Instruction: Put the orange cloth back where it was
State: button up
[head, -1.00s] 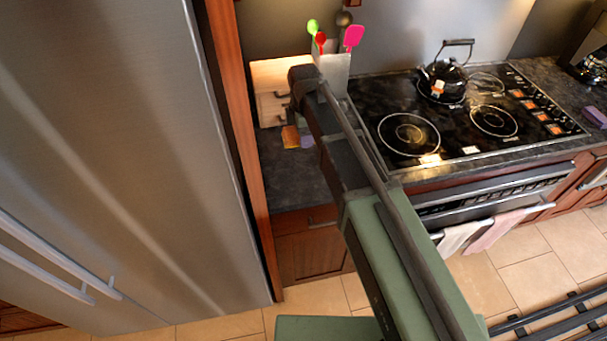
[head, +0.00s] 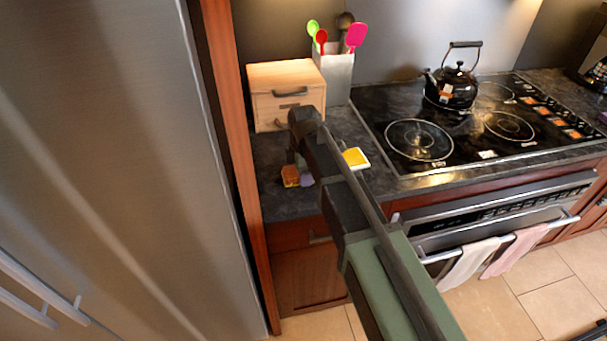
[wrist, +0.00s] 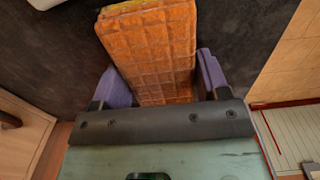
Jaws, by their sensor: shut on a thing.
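The orange cloth (head: 290,176) looks like a thick quilted pad with a yellow edge. In the wrist view the cloth (wrist: 150,55) fills the space between two purple fingers and points away from the wrist. My gripper (wrist: 162,75) is shut on it. In the head view my gripper (head: 300,178) is over the dark counter left of the stove, in front of the small wooden drawer box (head: 287,78). I cannot tell whether the cloth touches the counter. My arm hides part of the counter.
A white dish with a yellow top (head: 355,158) lies just right of my arm. A utensil holder (head: 336,75) stands behind it. The stove (head: 460,130) with a black kettle (head: 452,90) is to the right; the tall fridge (head: 110,170) bounds the left.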

jog(key=shift+f, duration=0.2)
jog(key=o, duration=1)
jog(key=shift+o, duration=0.2)
notch_tip(320, 180, up, 13)
jog(key=p, duration=1.3)
jog(key=s+d+m, duration=1.8)
jog(key=m, duration=0.2)
jog(key=shift+s+d+f+m+b, duration=0.3)
jog(key=shift+s+d+m+b, duration=0.05)
jog(key=shift+s+m+b, duration=0.1)
notch_tip(320, 180, down, 3)
jog(key=b, duration=0.2)
jog(key=shift+r+b, duration=0.15)
jog(key=shift+b, duration=0.2)
